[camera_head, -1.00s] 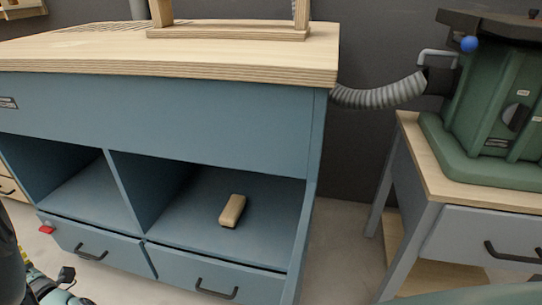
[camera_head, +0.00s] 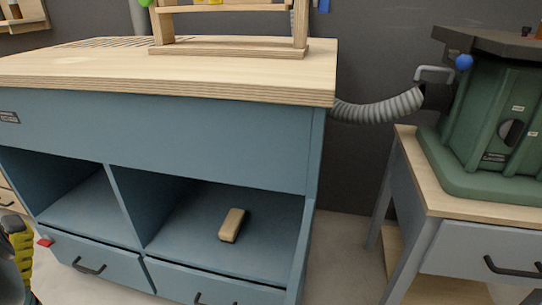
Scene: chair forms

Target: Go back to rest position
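I cannot make out my gripper's fingers in the head view. A dark part and a yellow ribbed part (camera_head: 19,247) are cut off at the lower left edge; I cannot tell what they belong to. A small tan wooden block (camera_head: 232,225) lies in the right open compartment of the blue workbench (camera_head: 160,130), with nothing touching it.
The workbench's wooden top (camera_head: 200,72) carries a wooden frame (camera_head: 230,50). Two drawers with black handles sit below the compartments. A green machine (camera_head: 490,130) stands on a grey table (camera_head: 480,245) at right. A grey hose (camera_head: 380,108) spans the gap. Floor shows between the bench and the table.

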